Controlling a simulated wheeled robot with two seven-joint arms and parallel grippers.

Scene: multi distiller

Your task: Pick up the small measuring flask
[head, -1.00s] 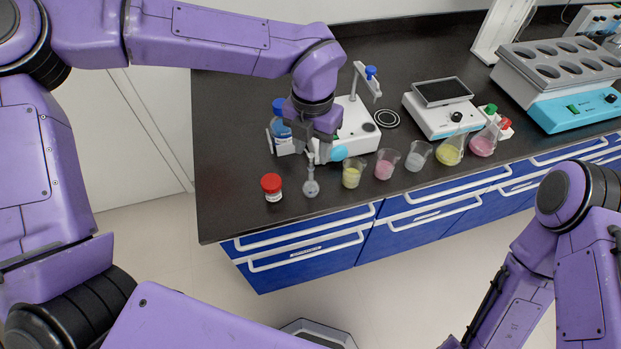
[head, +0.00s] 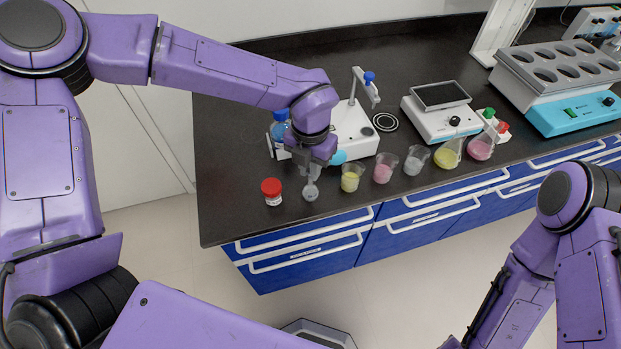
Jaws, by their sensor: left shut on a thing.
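The small measuring flask (head: 311,190) is a small clear round-bodied flask near the front left of the dark bench. It stands upright at or just above the bench top; I cannot tell which. My left gripper (head: 314,172) is above it, pointing down, shut on its neck. The gripper hides the upper neck. My right gripper is not in view; only part of my right arm shows at the lower right.
A red-capped jar (head: 271,191) stands close left of the flask. A yellow beaker (head: 351,178) and a pink beaker (head: 384,171) stand to the right. A blue-capped bottle (head: 280,128) and a white stirrer (head: 355,132) stand behind. The bench's front edge is close.

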